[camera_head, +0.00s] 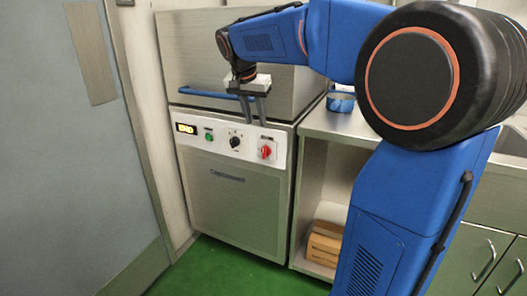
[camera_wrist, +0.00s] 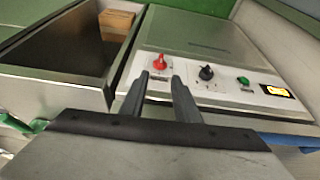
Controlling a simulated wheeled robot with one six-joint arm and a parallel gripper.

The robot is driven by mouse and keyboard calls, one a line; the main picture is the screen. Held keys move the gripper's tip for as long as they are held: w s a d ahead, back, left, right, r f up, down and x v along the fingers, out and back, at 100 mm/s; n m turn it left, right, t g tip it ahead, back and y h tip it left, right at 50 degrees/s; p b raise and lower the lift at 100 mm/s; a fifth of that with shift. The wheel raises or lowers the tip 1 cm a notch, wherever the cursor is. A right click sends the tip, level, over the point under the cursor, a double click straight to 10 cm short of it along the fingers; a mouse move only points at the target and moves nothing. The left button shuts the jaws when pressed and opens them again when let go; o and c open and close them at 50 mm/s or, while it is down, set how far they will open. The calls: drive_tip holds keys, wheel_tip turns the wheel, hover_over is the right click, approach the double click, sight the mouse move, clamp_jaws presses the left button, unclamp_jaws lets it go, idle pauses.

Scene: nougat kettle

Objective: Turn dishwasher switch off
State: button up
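The dishwasher (camera_head: 235,200) is a steel cabinet with a white control panel across its front. The red switch (camera_head: 266,152) sits at the right end of that panel in the head view. It also shows in the wrist view (camera_wrist: 160,62), just beyond my fingertips. My gripper (camera_head: 254,122) is in front of the hood, above the panel and pointing down. In the wrist view its two dark fingers (camera_wrist: 160,76) are parted with nothing between them. The red switch appears between and past the tips, apart from them. The switch's exact angle is too small to tell.
A black knob (camera_head: 235,142), a green button (camera_head: 209,135) and a lit yellow display (camera_head: 186,128) share the panel. A blue handle bar (camera_head: 207,93) crosses above it. A counter with an open shelf holding cardboard boxes (camera_head: 325,242) stands to the right.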

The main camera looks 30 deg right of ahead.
sight(263, 150)
drive_tip(key=x, duration=1.1)
drive_tip(key=w+x, duration=0.1)
drive_tip(key=x, duration=0.5)
drive_tip(key=shift+d+f, duration=0.1)
drive_tip(key=shift+d, duration=0.15)
clamp_jaws()
